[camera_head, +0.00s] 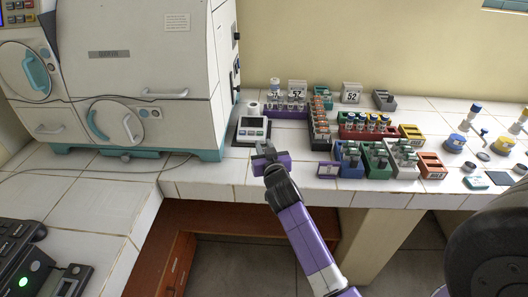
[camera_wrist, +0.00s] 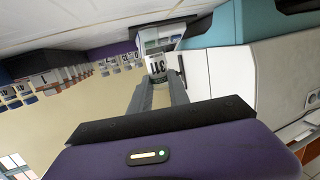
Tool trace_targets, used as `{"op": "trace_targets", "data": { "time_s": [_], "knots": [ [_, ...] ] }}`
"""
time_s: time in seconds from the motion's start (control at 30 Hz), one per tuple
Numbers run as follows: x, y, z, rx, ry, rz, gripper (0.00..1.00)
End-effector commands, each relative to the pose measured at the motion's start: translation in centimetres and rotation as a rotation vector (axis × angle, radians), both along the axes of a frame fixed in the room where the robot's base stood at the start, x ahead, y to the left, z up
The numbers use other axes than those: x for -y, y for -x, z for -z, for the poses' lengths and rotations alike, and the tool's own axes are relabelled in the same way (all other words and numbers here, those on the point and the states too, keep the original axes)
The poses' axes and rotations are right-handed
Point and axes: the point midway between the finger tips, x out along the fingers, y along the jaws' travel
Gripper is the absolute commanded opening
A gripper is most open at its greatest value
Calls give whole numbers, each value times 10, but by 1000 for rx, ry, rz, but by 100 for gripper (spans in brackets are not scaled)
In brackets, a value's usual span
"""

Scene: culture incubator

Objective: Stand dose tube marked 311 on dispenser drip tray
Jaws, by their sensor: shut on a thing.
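In the wrist view, a small tube with a white label marked 311 (camera_wrist: 158,66) sits between the fingertips of my gripper (camera_wrist: 158,84), which is shut on it. The label reads upside down in this turned view. In the head view, my gripper (camera_head: 266,150) is over the white tiled bench, just in front of a small white device with a dark panel and a display (camera_head: 252,132). The held tube is not clear there. The device also shows just beyond the tube in the wrist view (camera_wrist: 163,37). I cannot tell whether they touch, or make out a drip tray.
A big white incubator cabinet (camera_head: 150,70) stands close on the left. A purple rack (camera_head: 287,112) with tubes is behind, right of the device. Several coloured racks, including a blue one (camera_head: 348,160), crowd the bench to the right. The bench's front edge (camera_head: 220,188) is near my arm.

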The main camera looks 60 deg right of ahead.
Motion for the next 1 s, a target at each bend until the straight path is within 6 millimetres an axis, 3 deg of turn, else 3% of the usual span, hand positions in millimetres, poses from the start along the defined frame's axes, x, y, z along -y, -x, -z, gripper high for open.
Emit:
{"op": "trace_targets", "data": {
  "time_s": [0.13,0.57,0.6,0.7,1.0],
  "knots": [
    [0,0,19,-1,-1,0,0],
    [0,0,24,0,0,0,0],
    [0,0,24,0,0,0,24],
    [0,0,23,0,0,0,44],
    [0,0,23,0,0,0,44]
  ]
}}
